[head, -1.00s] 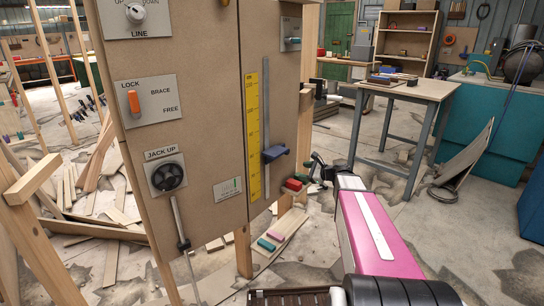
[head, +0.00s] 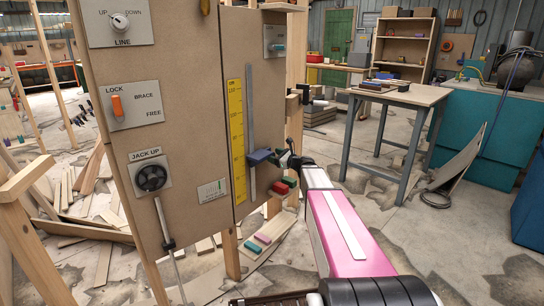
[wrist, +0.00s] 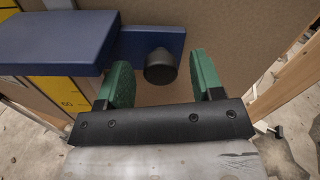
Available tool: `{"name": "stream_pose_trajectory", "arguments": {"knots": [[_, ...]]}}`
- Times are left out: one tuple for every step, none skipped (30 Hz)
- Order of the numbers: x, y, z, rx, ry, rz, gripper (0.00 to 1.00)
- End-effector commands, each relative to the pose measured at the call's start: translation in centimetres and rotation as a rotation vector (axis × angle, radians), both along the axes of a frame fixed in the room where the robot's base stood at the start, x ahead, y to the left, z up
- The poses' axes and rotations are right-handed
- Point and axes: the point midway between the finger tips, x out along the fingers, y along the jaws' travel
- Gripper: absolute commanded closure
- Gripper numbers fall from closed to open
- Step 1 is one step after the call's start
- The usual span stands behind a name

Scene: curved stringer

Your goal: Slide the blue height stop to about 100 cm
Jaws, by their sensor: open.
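The blue height stop (head: 260,157) sits on the grey vertical rail (head: 250,120) beside the yellow scale (head: 236,140), in the scale's lower half. In the wrist view the blue stop (wrist: 50,42) fills the upper left, with a dark round knob (wrist: 160,66) on its plate. A scale mark that looks like 60 shows just below the stop. My gripper (wrist: 160,62) is open, its green fingers either side of the knob in the picture, with visible gaps. Whether the knob is fully between them in depth I cannot tell. In the head view my gripper (head: 287,161) is at the stop's right side.
The board also carries a jack-up dial (head: 151,178), an orange lock lever (head: 117,106) and a line knob (head: 121,22). A wooden post (head: 296,85) stands right of the board. A workbench (head: 400,95) is behind.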

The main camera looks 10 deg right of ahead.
Motion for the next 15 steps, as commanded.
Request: {"name": "stream_pose_trajectory", "arguments": {"knots": [[0.6, 0.43, -0.02, 0.0, 0.0, 0.001, 0.39], [0.76, 0.63, -0.02, 0.0, 0.0, 0.001, 0.39], [0.95, 0.87, -0.01, -0.001, -0.001, 0.001, 0.39], [1.07, 1.01, 0.0, 0.0, -0.001, 0.002, 0.39], [1.15, 1.11, 0.0, -0.001, 0.0, 0.002, 0.39], [1.24, 1.22, 0.0, -0.001, -0.001, 0.001, 0.39], [1.29, 1.27, 0.0, -0.001, -0.001, 0.001, 0.39], [1.31, 1.3, 0.01, -0.001, -0.001, 0.001, 0.39], [1.33, 1.33, 0.01, -0.001, -0.001, 0.001, 0.39], [1.33, 1.33, 0.01, -0.001, -0.001, 0.001, 0.39], [1.33, 1.33, 0.01, -0.001, -0.001, 0.001, 0.39], [1.32, 1.32, 0.01, -0.001, -0.001, 0.001, 0.39], [1.31, 1.32, 0.01, -0.001, -0.001, 0.001, 0.39], [1.31, 1.32, 0.01, -0.001, -0.001, 0.001, 0.39], [1.31, 1.31, 0.01, -0.001, -0.001, 0.001, 0.39]]}}
